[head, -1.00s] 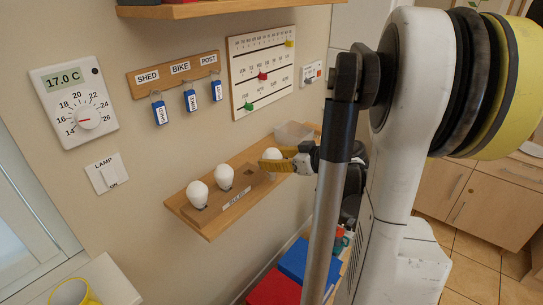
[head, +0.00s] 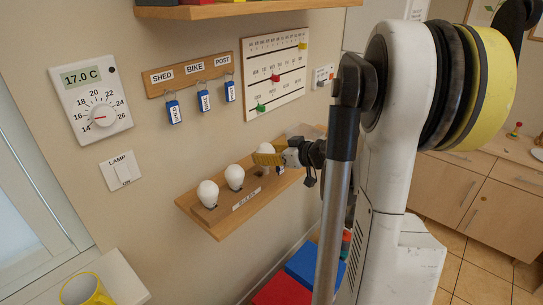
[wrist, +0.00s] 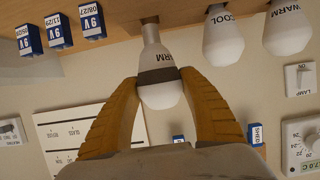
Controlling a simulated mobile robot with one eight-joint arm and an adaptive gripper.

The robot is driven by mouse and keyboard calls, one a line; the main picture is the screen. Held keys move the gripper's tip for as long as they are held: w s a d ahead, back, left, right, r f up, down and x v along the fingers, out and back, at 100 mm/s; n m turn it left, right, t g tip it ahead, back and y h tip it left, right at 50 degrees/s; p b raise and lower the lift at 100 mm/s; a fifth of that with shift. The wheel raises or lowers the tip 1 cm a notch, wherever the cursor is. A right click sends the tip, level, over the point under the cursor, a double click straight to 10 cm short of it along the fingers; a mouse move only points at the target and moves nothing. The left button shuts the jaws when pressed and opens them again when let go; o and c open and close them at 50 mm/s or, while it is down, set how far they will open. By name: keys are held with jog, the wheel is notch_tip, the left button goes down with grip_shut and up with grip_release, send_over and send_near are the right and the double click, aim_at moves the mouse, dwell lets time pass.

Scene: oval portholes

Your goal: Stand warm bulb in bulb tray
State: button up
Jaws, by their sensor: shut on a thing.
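My gripper (head: 268,158) is shut on a white bulb (wrist: 160,92), whose partly hidden label ends in "RM" in the wrist view. The yellow fingers (wrist: 160,100) hold it from both sides by its round part. Its narrow metal base points toward the wooden bulb tray (head: 250,184). It is at the tray's right end in the head view; I cannot tell whether the base is in a hole. Two more bulbs stand in the tray: a COOL one (wrist: 222,38) and one marked WARM (wrist: 287,32).
The tray sits on a wooden wall shelf (head: 215,231). A clear box (head: 303,131) and blue 9V batteries (wrist: 60,32) are on the shelf beyond the gripper. Key tags (head: 204,100), a slider board (head: 277,75) and a thermostat (head: 92,98) hang above.

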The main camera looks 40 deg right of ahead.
jog(key=shift+w+a+f, duration=0.1)
jog(key=shift+w+a, duration=0.05)
jog(key=shift+w, duration=0.7)
jog(key=shift+w+a, duration=0.1)
jog(key=shift+w, duration=0.7)
jog(key=shift+f+b, duration=0.75)
jog(key=shift+f, duration=0.05)
jog(key=shift+f+b, duration=1.15)
jog(key=o, duration=1.2)
jog(key=shift+s, duration=0.1)
jog(key=v, duration=1.2)
